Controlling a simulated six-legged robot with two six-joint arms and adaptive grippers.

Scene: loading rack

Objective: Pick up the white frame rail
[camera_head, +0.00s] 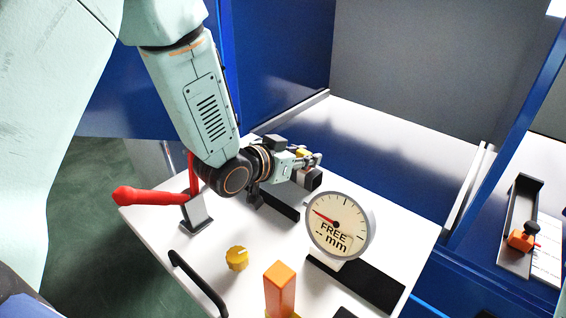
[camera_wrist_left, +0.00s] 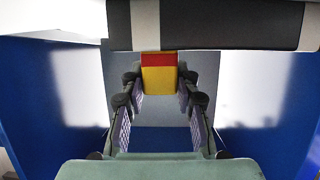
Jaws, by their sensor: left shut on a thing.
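My left gripper (camera_head: 312,161) reaches over the white work surface from the left. In the left wrist view its fingers (camera_wrist_left: 160,82) are closed on a red-and-yellow block (camera_wrist_left: 158,76). A dark bar with white bands (camera_wrist_left: 230,25) crosses just beyond the block; I cannot tell whether the two are joined. In the head view a black-and-white end (camera_head: 313,180) shows just below the gripper. I cannot tell for sure whether this bar is the white frame rail. Pale rails also edge the panel at the back (camera_head: 300,106) and right (camera_head: 469,190). My right gripper is not in view.
A round dial gauge (camera_head: 340,224) reading "FREE -- mm" stands in front of the gripper. A red lever (camera_head: 150,196), a yellow knob (camera_head: 236,258), an orange block (camera_head: 280,287) and a black handle (camera_head: 198,283) stand nearer. Blue walls (camera_head: 285,60) enclose the back.

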